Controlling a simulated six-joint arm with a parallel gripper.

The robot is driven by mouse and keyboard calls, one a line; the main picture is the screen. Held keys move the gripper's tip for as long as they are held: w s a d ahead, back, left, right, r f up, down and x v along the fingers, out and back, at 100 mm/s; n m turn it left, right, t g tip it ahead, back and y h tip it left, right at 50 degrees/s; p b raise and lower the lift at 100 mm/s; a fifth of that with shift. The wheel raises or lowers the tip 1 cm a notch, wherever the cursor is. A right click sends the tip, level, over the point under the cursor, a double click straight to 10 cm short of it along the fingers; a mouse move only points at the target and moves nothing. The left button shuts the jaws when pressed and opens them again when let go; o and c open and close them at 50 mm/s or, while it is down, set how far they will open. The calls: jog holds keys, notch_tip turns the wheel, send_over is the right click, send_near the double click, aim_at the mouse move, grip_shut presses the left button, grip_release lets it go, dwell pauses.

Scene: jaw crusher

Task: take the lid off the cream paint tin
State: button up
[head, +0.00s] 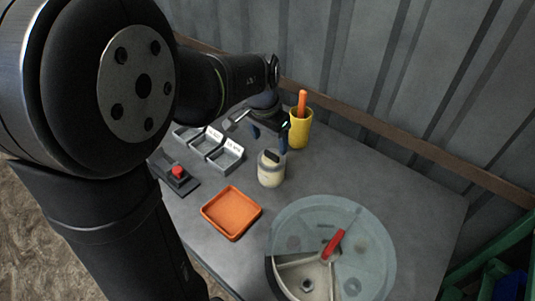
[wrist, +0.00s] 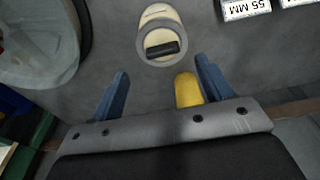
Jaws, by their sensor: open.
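The cream paint tin (head: 271,175) stands upright on the grey bench in the head view. Its lid (head: 264,160) is on top and carries a black raised grip (head: 272,156). In the wrist view the tin (wrist: 158,13) shows at top centre, with the grey lid rim (wrist: 143,48) and black grip (wrist: 162,49) towards me. My gripper (head: 269,141) is open and empty, with blue fingers apart, above and behind the tin. In the wrist view my gripper (wrist: 163,68) has the lid just beyond its fingertips, and does not touch it.
A yellow cup (head: 300,132) with an orange-handled item stands close behind my gripper. Labelled grey bins (head: 222,157), a red button (head: 178,172) and an orange tray (head: 231,212) lie left. A large round clear-topped vessel (head: 375,240) with a red-handled tool stands at front right.

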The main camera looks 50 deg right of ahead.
aim_at(271, 153)
jog(key=shift+w+d+f, duration=0.1)
jog(key=shift+d+f, duration=0.15)
jog(key=shift+f, duration=0.75)
jog(key=shift+d+f, duration=0.2)
jog(key=shift+f, duration=0.85)
jog(key=shift+w+d+f, duration=0.1)
jog(key=shift+d+f, duration=0.15)
jog(key=shift+f, duration=0.75)
jog(key=shift+c, duration=0.2)
jog(key=c, duration=1)
